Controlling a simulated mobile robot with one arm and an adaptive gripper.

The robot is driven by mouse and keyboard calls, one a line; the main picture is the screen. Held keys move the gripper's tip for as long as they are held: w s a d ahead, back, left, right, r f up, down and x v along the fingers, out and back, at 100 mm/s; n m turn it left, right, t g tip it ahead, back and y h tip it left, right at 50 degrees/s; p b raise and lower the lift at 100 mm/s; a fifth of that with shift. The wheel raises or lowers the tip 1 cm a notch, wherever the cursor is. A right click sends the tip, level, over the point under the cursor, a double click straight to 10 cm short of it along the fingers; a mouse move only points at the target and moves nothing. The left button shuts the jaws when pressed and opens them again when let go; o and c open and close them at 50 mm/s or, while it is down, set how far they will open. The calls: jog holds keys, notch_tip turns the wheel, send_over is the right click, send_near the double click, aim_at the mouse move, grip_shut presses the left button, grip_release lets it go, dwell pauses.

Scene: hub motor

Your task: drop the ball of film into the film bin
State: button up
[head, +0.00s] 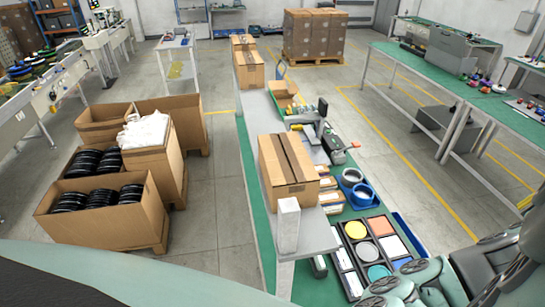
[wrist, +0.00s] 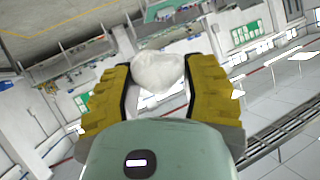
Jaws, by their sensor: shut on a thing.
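The ball of film (wrist: 158,68) is white and crumpled. It sits between the two yellow fingers of my gripper (wrist: 159,84) in the wrist view, and the gripper is shut on it. The gripper and the ball do not show in the head view. A tall cardboard box holding white crumpled film, seemingly the film bin (head: 151,167), stands on the floor at the left of the head view. Its film (head: 143,130) heaps up to the rim. The wrist view looks out across the room, and the bin cannot be made out there.
A low carton (head: 105,228) of black coils stands in front of the bin, and other open cartons (head: 180,105) stand behind it. A long green bench (head: 262,225) with a closed box (head: 288,170) runs up the middle. Bare floor lies between bench and bin.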

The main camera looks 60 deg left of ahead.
jog(key=s+a+f+n+g+y+b, duration=0.3)
jog(key=s+a+f+n+y+b, duration=0.1)
jog(key=f+b, duration=1.5)
jog(key=s+a+f+n+g+y+b, duration=0.3)
jog(key=a+f+b, duration=0.4)
jog(key=f+b, duration=1.2)
jog(key=s+a+f+n+g+y+b, duration=0.2)
jog(key=s+a+f+n+y+b, duration=0.3)
jog(key=f+b, duration=1.4)
notch_tip(320, 180, down, 4)
jog(key=shift+s+a+f+n+g+b, duration=0.2)
jog(key=shift+s+a+n+g+b, duration=0.3)
jog(key=shift+n, duration=0.7)
jog(key=shift+s, duration=0.15)
jog(key=a+p, duration=0.1)
jog(key=a, duration=0.4)
jog(key=a+f+p, duration=0.1)
jog(key=a, duration=0.4)
jog(key=w+a, duration=0.1)
jog(key=a, duration=0.4)
jog(key=shift+a+f+p, duration=0.1)
jog(key=shift+f+p, duration=0.05)
jog(key=shift+p, duration=0.25)
jog(key=f, duration=0.1)
jog(key=a+f, duration=0.1)
jog(key=f, duration=0.1)
jog(key=shift+f, duration=0.15)
jog(key=shift+f, duration=0.1)
